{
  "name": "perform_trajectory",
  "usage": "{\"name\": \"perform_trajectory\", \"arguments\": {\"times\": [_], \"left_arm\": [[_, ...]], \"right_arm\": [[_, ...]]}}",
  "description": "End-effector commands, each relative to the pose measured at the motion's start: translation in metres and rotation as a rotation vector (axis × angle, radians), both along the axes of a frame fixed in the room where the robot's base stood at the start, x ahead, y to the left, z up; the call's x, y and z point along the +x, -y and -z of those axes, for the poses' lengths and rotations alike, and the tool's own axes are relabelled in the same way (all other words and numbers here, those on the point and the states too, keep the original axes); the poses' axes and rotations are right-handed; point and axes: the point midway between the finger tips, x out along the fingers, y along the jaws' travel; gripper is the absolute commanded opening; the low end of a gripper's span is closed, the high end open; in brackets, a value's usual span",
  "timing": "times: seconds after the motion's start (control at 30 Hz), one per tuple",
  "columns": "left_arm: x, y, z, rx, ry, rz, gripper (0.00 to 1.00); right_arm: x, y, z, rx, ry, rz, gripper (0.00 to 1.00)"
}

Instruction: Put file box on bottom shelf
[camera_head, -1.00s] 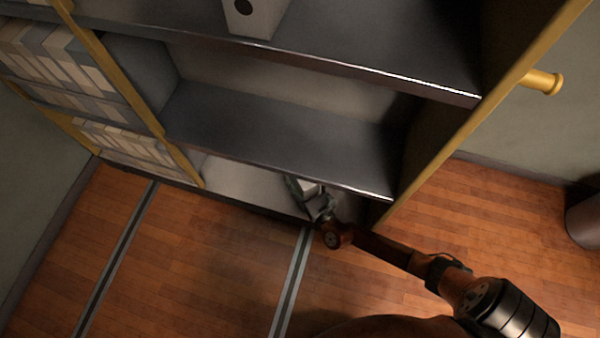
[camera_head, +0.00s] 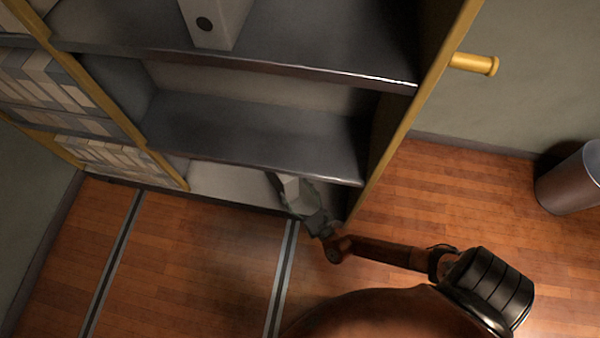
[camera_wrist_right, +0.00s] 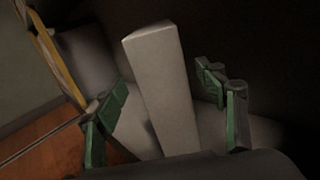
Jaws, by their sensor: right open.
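A pale grey file box (camera_wrist_right: 160,88) stands between the two green-padded fingers of my right gripper (camera_wrist_right: 165,118) in the right wrist view. The fingers are apart, with a gap on both sides of the box. In the head view the box (camera_head: 290,187) is partly hidden by my right gripper (camera_head: 296,200), at the front of the bottom shelf (camera_head: 225,186), under the shelf above. The box appears to rest on the bottom shelf. Its lower part is hidden by the gripper body in the wrist view. My left gripper is not in view.
Another file box (camera_head: 215,22) with a dark round hole stands on an upper shelf. The middle shelf (camera_head: 250,135) is empty. Rows of pale binders (camera_head: 50,80) fill the left bay. A metal bin (camera_head: 570,180) stands at right. The wooden floor in front is clear.

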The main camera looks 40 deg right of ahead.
Motion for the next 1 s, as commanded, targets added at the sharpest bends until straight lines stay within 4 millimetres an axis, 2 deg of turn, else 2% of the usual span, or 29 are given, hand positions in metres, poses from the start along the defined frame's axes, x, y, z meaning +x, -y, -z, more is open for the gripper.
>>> {"name": "perform_trajectory", "arguments": {"times": [0.1, 0.37, 0.47, 0.53, 0.67, 0.77, 0.87, 1.0], "left_arm": [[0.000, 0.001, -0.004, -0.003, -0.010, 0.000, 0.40], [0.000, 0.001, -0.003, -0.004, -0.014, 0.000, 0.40], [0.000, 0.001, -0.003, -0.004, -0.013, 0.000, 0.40], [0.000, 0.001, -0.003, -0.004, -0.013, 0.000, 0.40], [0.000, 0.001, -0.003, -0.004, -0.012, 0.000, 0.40], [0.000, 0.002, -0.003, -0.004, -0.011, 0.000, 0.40], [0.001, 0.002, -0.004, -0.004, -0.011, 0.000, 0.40], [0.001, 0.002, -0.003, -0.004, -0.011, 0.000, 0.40]], "right_arm": [[-0.007, -0.001, 0.000, 0.000, 0.000, 0.000, 0.65], [-0.009, 0.000, 0.002, 0.010, -0.004, 0.005, 0.65], [-0.018, 0.006, 0.006, 0.091, -0.031, 0.044, 0.65], [-0.032, 0.015, 0.014, 0.218, -0.071, 0.109, 0.65], [-0.081, 0.039, 0.042, 0.599, -0.176, 0.307, 0.65], [-0.128, 0.049, 0.067, 0.936, -0.247, 0.490, 0.65], [-0.179, 0.047, 0.089, 1.271, -0.296, 0.680, 0.65], [-0.247, 0.027, 0.105, 1.734, -0.321, 0.951, 0.65]]}}
